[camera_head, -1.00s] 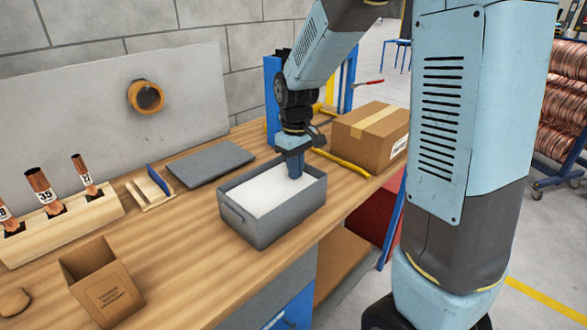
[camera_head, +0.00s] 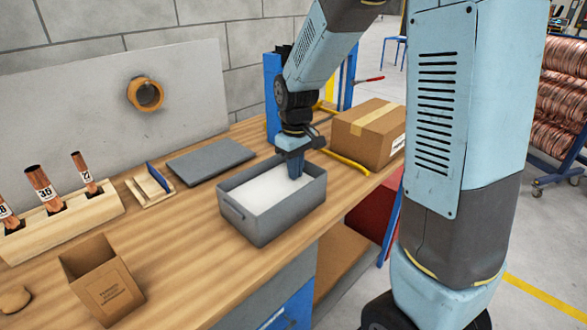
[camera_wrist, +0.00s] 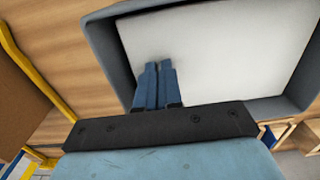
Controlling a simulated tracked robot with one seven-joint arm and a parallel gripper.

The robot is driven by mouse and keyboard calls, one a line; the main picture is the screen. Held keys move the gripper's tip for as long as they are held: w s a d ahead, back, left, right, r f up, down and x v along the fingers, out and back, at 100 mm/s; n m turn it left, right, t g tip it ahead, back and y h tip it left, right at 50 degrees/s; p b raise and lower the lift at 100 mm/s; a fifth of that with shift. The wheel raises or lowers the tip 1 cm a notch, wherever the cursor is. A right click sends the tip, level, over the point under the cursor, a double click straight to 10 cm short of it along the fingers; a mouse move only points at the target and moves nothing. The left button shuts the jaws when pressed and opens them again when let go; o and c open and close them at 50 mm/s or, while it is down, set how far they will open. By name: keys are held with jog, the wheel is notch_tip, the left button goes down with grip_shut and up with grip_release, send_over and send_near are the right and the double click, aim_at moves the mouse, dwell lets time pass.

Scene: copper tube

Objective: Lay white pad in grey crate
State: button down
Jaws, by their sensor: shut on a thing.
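The white pad (camera_head: 265,193) lies flat or nearly flat inside the grey crate (camera_head: 262,228), below its rim. It fills most of the opening. The wrist view also shows the pad (camera_wrist: 225,50) framed by the crate walls (camera_wrist: 103,42), with a narrow gap around its edge. My gripper (camera_head: 296,174) points down into the crate at its far right end. In the wrist view its blue fingers (camera_wrist: 158,66) are close together on the pad near one edge. The pad's underside and the crate floor are hidden.
A grey lid-like panel (camera_head: 211,161) lies behind the crate. A taped cardboard box (camera_head: 370,133) and a yellow bar (camera_head: 346,163) lie to the right. A small open carton (camera_head: 101,278) and a wooden rack with copper tubes (camera_head: 62,222) stand left.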

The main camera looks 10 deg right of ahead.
jog(key=c, duration=1.2)
grip_release()
jog(key=shift+r, duration=0.1)
notch_tip(320, 180, up, 14)
jog(key=shift+f, duration=0.25)
jog(key=s+d+r+m+t, duration=0.1)
jog(key=s+d+m+t, duration=0.1)
jog(key=s, duration=0.4)
jog(key=s+d+r+m+t, duration=0.1)
jog(key=s+d+m, duration=0.1)
jog(key=s+d, duration=0.2)
jog(key=s+d+r+m+t, duration=0.1)
jog(key=s+d+m+t, duration=0.1)
jog(key=s, duration=0.8)
jog(key=shift+s+d+r+m+t, duration=0.1)
jog(key=shift+d+r+m+t, duration=0.25)
jog(key=shift+d, duration=0.35)
